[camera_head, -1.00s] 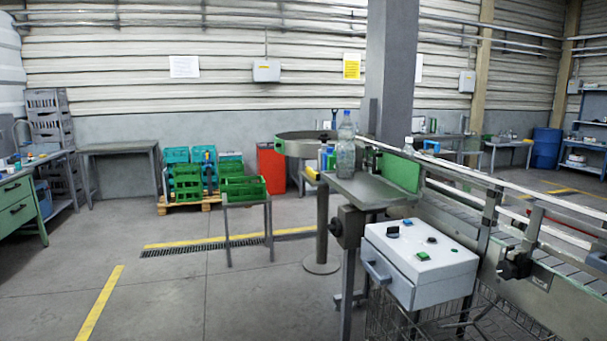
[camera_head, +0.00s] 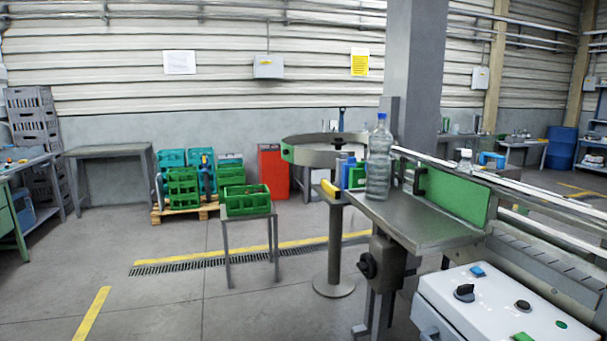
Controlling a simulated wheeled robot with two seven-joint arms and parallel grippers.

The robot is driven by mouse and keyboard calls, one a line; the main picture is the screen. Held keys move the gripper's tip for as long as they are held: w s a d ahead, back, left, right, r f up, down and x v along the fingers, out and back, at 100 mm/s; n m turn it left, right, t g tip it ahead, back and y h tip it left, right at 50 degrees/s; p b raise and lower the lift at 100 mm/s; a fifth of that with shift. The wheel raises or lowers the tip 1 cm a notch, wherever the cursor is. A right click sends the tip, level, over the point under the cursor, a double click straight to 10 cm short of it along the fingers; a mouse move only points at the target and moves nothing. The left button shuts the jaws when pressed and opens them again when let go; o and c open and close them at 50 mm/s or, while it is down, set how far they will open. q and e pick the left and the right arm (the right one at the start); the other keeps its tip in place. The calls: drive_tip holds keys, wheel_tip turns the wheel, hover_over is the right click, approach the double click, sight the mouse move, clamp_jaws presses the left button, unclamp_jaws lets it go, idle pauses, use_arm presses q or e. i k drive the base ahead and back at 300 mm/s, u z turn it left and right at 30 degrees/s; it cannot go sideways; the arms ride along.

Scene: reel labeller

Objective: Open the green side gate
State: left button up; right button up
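A green panel (camera_head: 455,198), which looks like the side gate, stands upright along the far right edge of a grey metal table (camera_head: 405,222) on the labelling machine. A dark handle-like part (camera_head: 420,181) sits at its left end. I cannot tell whether the panel is latched. A clear bottle with a blue cap (camera_head: 379,165) stands upright on the table, left of the panel. Neither of my grippers is in view.
A white control box (camera_head: 500,298) with knobs and buttons juts out at the front right. A round metal turntable (camera_head: 320,152) stands behind the table. The floor (camera_head: 200,300) at the left front is clear.

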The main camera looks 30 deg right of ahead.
sight(468, 200)
drive_tip(key=u, duration=0.25)
drive_tip(key=i, duration=2.15)
drive_tip(key=z, duration=1.3)
drive_tip(key=i, duration=1.05)
drive_tip(key=z, duration=1.15)
